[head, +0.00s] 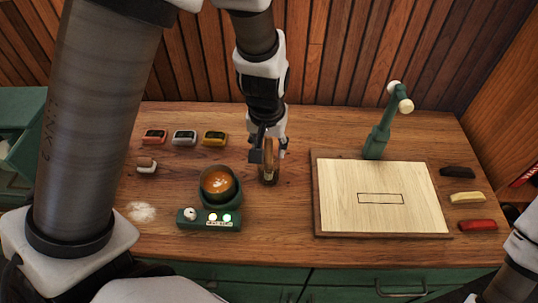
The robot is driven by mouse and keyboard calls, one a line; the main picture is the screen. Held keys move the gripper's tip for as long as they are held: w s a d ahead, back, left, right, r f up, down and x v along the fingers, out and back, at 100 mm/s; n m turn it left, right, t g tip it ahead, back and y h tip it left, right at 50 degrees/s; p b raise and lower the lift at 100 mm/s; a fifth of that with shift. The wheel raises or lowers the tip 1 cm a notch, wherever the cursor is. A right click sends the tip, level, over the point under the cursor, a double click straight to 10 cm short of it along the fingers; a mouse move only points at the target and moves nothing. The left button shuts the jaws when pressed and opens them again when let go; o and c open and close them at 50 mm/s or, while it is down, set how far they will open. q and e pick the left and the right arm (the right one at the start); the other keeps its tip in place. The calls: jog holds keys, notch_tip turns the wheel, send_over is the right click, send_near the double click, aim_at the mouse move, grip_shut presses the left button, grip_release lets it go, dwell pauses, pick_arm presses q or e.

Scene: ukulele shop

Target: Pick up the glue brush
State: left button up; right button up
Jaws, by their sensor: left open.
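The glue brush (268,172) appears as a narrow, upright brown wooden piece near the middle of the table, right of the glue pot. Its upper part is partly hidden by my left gripper (269,152). The left gripper points down over it, open, with a finger on either side of the brown piece. I cannot tell whether the fingers touch it. The glue pot (218,183) holds amber glue and sits on a green heater base (209,220) with lit indicators. Only part of my right arm shows at the lower right edge; its gripper is not in view.
A pale wooden panel (340,205) with a drawn rectangle lies on a board at right, with a green lamp (377,140) behind. Several small coloured blocks line the table's right side. Small tins (184,138) and a small brush (147,165) are at left.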

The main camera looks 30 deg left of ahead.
aim_at(269, 153)
pick_arm(q)
jog(key=f, duration=0.1)
jog(key=w+f, duration=0.1)
jog(key=f, duration=0.2)
jog(key=shift+w+a+f+p, duration=0.2)
jog(key=shift+a+f+p, duration=0.05)
jog(key=shift+a+p, duration=0.1)
jog(key=shift+w+a+f, duration=0.1)
jog(key=shift+w+f, duration=0.1)
jog(key=shift+f, duration=0.05)
jog(key=shift+s+r, duration=0.1)
jog(key=shift+s, duration=0.1)
jog(key=shift+s+d+r, duration=0.1)
jog(key=shift+d, duration=0.1)
jog(key=c, duration=0.5)
grip_shut()
